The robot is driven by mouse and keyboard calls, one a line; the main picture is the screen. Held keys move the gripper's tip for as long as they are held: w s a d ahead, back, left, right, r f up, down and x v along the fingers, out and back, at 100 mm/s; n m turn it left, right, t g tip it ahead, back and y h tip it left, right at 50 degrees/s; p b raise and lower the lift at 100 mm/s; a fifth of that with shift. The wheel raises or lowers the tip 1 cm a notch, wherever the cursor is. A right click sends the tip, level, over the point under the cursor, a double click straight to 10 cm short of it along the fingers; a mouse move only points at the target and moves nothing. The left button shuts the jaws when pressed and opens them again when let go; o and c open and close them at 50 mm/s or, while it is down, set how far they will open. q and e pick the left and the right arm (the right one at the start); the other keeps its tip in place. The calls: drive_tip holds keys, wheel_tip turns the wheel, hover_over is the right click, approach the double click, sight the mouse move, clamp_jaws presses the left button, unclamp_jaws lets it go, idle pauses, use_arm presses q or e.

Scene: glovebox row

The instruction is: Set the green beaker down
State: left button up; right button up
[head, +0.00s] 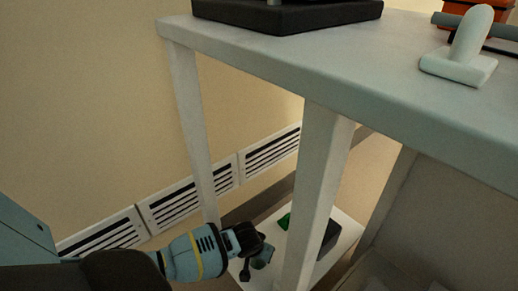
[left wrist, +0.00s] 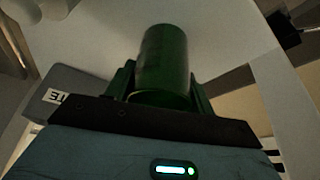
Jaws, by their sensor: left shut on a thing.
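The green beaker (left wrist: 165,62) stands between the fingers of my left gripper (left wrist: 160,92) in the left wrist view. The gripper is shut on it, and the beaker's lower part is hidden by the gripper. In the head view my left gripper (head: 262,256) is low, beside the table leg and over a pale low shelf (head: 345,232). A small green patch (head: 284,221) shows just beyond the gripper, partly behind the leg; I cannot tell whether it is the beaker. Whether the beaker touches a surface cannot be told. My right gripper is not in view.
A grey-white table (head: 300,55) stands above, its front leg (head: 318,170) close right of my gripper. A dark box (head: 328,240) is on the low shelf. A dark base (head: 285,14) and a white stand (head: 460,66) are on the tabletop. Wall vents (head: 185,203) run behind.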

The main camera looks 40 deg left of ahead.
use_arm(q)
drive_tip(key=o, duration=0.9)
drive_tip(key=shift+o, duration=0.2)
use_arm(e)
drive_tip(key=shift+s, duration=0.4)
use_arm(q)
drive_tip(key=shift+r, duration=0.3)
drive_tip(key=p+v, duration=0.7)
drive_tip(key=v, duration=0.4)
drive_tip(key=shift+r, duration=0.35)
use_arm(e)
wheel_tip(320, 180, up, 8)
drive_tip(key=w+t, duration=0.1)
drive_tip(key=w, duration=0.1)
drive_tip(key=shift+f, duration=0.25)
use_arm(q)
drive_tip(key=shift+s, duration=0.15)
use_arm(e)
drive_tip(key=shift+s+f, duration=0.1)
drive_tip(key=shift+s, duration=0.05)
